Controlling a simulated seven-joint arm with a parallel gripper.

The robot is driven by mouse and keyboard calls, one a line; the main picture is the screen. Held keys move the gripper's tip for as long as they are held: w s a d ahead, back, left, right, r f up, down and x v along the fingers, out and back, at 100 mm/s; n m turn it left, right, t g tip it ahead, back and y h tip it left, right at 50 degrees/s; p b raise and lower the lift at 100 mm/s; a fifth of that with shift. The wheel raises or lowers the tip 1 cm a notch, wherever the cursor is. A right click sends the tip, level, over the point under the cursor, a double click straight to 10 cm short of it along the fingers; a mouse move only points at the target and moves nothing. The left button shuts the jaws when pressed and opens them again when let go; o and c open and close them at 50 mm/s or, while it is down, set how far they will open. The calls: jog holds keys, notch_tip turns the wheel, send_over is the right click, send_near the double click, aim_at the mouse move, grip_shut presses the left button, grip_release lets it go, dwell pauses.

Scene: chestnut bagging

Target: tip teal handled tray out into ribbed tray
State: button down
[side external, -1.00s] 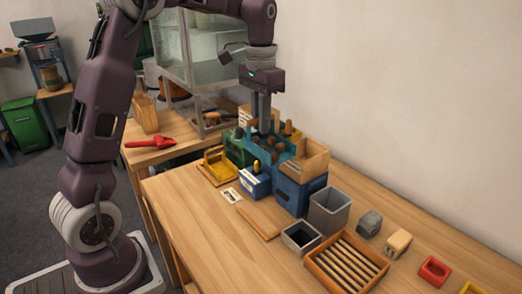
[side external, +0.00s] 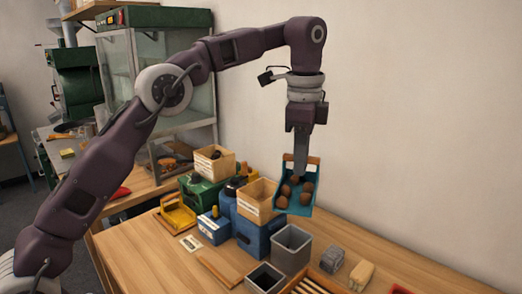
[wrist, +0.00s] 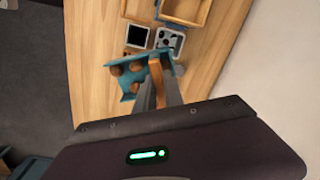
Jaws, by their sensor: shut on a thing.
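The teal handled tray (side external: 297,209) hangs from my gripper (side external: 302,172), raised above the table. It also shows in the wrist view (wrist: 126,98). My gripper is shut on its wooden handle (wrist: 155,76). Several brown chestnuts (side external: 306,196) lie in the tray. In the side view the tray looks tilted, its inside facing the camera. The wooden ribbed tray (side external: 313,286) is cut off at the bottom edge of the side view, lower than the teal tray and apart from it. Its slats show, but most of it is out of frame.
A grey bin (side external: 291,250) and a black-lined square bin (side external: 265,278) stand beside the ribbed tray. A blue box (side external: 258,236) with a wooden box (side external: 256,197) on it stands left of the teal tray. A grey block (side external: 332,260) and a tan block (side external: 361,275) lie right.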

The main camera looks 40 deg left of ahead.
jog(key=d+m, duration=0.5)
jog(key=d, duration=0.5)
notch_tip(320, 180, down, 18)
jog(key=s+t, duration=0.7)
jog(key=t, duration=0.2)
jog(key=shift+s+a+r, duration=0.3)
jog(key=shift+s+r, duration=0.1)
jog(key=shift+w, duration=0.1)
